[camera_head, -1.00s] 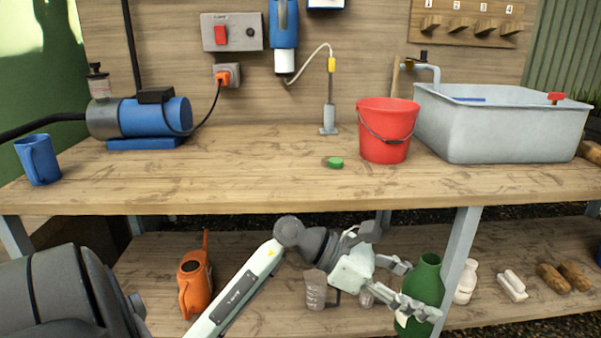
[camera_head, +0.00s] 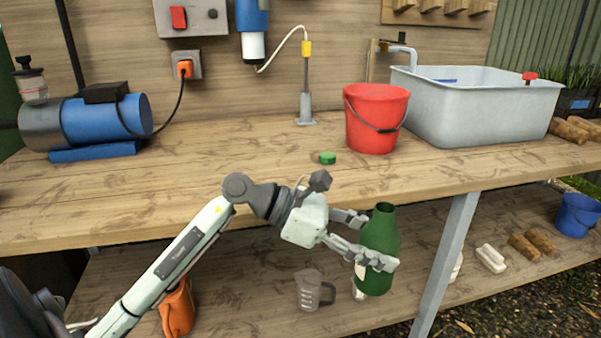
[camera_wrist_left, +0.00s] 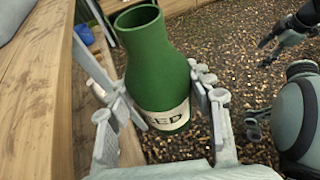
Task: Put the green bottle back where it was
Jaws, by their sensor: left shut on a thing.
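The green bottle (camera_head: 380,238) is upright and uncapped in the head view, in front of the bench between the worktop and the lower shelf. My left gripper (camera_head: 372,240) is shut on its body, with fingers on both sides. In the left wrist view the bottle (camera_wrist_left: 153,62) stands between the fingers, its mouth open and a pale label with dark letters low on it. A green cap (camera_head: 327,158) lies on the worktop (camera_head: 240,165). Part of my right arm shows at the right of the left wrist view, with its dark gripper fingers (camera_wrist_left: 285,40).
A bench leg (camera_head: 446,262) stands right of the bottle. A red bucket (camera_head: 375,120) and grey sink (camera_head: 480,108) are on the worktop.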

